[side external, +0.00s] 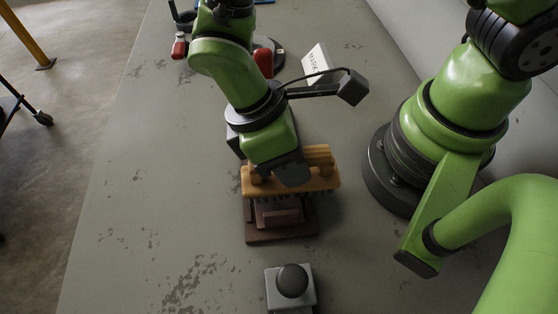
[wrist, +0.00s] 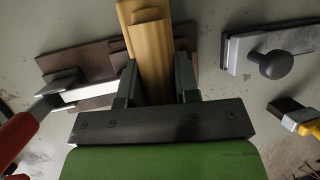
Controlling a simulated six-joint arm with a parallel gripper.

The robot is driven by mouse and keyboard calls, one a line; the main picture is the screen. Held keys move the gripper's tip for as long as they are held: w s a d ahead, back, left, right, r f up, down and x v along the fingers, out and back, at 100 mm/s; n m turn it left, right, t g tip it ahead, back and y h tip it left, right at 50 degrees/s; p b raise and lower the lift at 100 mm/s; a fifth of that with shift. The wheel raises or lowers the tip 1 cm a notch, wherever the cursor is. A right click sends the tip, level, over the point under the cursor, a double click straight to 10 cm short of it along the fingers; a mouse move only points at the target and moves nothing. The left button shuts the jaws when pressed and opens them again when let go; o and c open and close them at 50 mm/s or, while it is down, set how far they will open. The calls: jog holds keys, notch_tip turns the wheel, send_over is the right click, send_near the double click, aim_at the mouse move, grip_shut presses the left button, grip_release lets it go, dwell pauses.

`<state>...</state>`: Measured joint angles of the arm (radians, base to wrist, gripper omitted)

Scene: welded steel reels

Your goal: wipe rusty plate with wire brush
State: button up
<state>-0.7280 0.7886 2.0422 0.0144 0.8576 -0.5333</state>
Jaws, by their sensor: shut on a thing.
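The wire brush (side external: 318,180) has a yellow-brown wooden back and dark bristles pointing down. My gripper (side external: 290,170) is shut on it; in the wrist view the two dark fingers (wrist: 155,85) stand on either side of the wooden back (wrist: 150,50). The rusty plate (side external: 282,236) is a reddish-brown slab lying on the table under the brush; it also shows in the wrist view (wrist: 75,60). The bristles are over the plate, and I cannot tell whether they touch it. Part of the plate is hidden by the brush and gripper.
A grey block with a dark round knob (side external: 291,281) stands in front of the plate. A red-handled tool (side external: 180,46) and a white sign (side external: 318,64) are at the back. A yellow-and-black tool (wrist: 298,118) lies right in the wrist view. The table's left side is clear.

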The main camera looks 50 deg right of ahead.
jog(key=shift+r, duration=3.55)
jog(key=shift+r, duration=0.35)
notch_tip(320, 180, up, 13)
jog(key=w+d+m+y, duration=0.4)
jog(key=w+d+m, duration=0.75)
jog(key=d, duration=0.55)
notch_tip(320, 180, down, 11)
jog(key=w+n, duration=0.1)
jog(key=shift+a+r+n, duration=0.15)
jog(key=shift+a+n, duration=0.05)
jog(key=shift+n, duration=0.15)
jog(key=shift+w+r, duration=0.1)
